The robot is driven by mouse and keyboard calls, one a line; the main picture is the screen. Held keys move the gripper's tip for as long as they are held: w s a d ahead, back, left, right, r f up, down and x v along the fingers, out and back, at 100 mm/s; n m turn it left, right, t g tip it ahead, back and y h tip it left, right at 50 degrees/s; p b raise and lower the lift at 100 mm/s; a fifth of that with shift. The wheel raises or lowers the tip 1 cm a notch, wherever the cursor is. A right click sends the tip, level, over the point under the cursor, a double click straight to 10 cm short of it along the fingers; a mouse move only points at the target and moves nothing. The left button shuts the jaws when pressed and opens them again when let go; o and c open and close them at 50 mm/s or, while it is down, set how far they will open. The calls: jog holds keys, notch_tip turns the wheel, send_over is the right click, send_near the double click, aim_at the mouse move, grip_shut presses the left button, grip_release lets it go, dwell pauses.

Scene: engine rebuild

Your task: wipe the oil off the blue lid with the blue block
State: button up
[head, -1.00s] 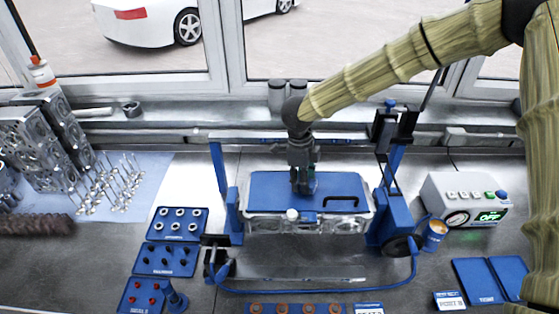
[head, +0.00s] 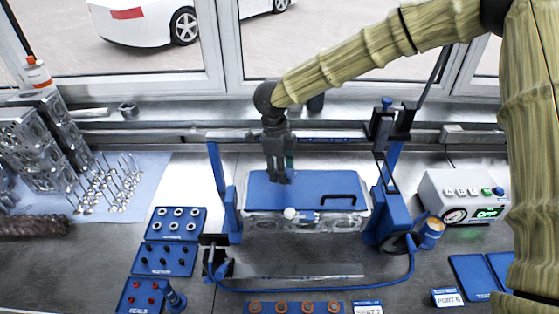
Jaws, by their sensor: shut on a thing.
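The blue lid (head: 310,185) lies flat on the clear-walled case in the middle of the bench. A dark curved mark (head: 338,197) shows on its right half; I cannot tell whether it is oil or a handle. My gripper (head: 279,178) points down over the left half of the lid, left of the dark mark. It is shut on the blue block, which is small and mostly hidden by the fingers against the blue lid. I cannot tell whether the block touches the lid.
A blue frame (head: 222,170) with a crossbar (head: 330,136) stands around the case. A tester box (head: 463,195) and an orange-and-blue cup (head: 431,232) stand at right. Blue trays (head: 165,260) of small parts lie at left. A blue hose (head: 320,291) runs along the front.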

jog(key=shift+r, duration=2.2)
